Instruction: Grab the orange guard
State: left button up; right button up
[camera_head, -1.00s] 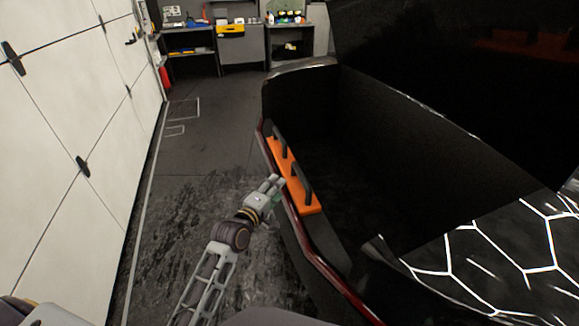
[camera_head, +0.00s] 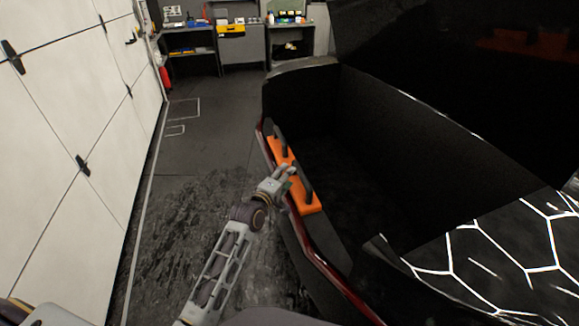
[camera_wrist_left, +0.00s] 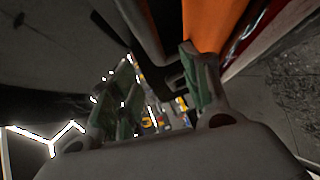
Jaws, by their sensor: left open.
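The orange guard (camera_head: 309,207) lies along the edge of the dark car body's opening in the head view, with black handles (camera_head: 303,184) on top. My left gripper (camera_head: 288,171) is at the guard's nearer handle, its fingers over the guard. In the left wrist view, the open fingers (camera_wrist_left: 160,90) show with a dark handle bar (camera_wrist_left: 146,30) between them near the top. The orange guard (camera_wrist_left: 208,22) fills the upper middle there, beside the right finger. I cannot tell whether the fingers touch the handle. My right gripper is not in view.
The red-edged car body (camera_head: 318,258) borders the guard, with a deep dark cavity to its right. A white garage door (camera_head: 70,120) stands at the left. The floor (camera_head: 205,150) between is clear. Workbenches (camera_head: 240,45) stand at the back.

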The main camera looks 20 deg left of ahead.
pick_arm(q)
jog(key=shift+w+d+f, duration=0.1)
jog(key=shift+w+d, duration=0.05)
jog(key=shift+w, duration=0.5)
